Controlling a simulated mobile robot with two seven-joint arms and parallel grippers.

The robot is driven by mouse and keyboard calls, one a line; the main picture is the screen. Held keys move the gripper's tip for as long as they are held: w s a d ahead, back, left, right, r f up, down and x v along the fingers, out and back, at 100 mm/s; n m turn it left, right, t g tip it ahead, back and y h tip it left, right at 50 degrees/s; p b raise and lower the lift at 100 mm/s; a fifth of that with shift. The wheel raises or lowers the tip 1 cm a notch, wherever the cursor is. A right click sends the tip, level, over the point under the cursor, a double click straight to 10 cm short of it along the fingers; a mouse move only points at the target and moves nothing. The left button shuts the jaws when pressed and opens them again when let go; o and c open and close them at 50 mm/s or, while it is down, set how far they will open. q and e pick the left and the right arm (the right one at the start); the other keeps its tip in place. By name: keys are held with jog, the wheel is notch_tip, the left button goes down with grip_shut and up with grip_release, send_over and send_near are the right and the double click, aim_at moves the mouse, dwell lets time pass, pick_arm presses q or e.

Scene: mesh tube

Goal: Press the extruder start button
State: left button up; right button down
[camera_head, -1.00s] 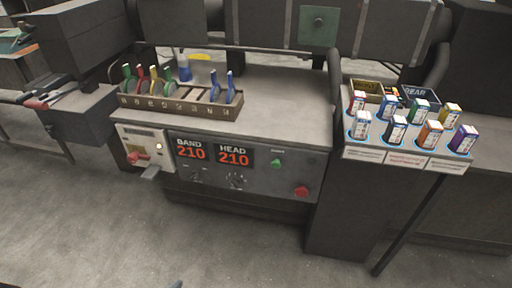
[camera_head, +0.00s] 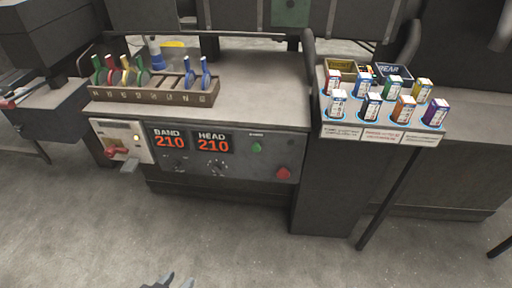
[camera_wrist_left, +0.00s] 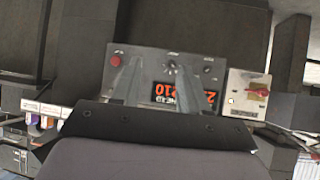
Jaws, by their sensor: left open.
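The control panel (camera_head: 225,165) is on the front of the grey machine and has a round green button (camera_head: 256,147) under a small label too small to read. A larger red button (camera_head: 283,173) is below and right of it. My left gripper (camera_head: 168,281) just enters at the bottom edge, well below and in front of the panel, open and empty. In the left wrist view, the panel appears upside down beyond the open fingers (camera_wrist_left: 156,66), with the red button (camera_wrist_left: 116,61) at left. The green button is not clear there, probably behind a finger. My right gripper is not in view.
Red displays read BAND 210 and HEAD 210 (camera_head: 213,143), with dials (camera_head: 215,166) below. A pale switch box (camera_head: 122,140) with a red handle projects at left. A tool rack (camera_head: 150,92) stands on top. A shelf of small boxes (camera_head: 380,132) juts out at right. The floor in front is clear.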

pick_arm(q)
grip_shut()
dwell(1.4)
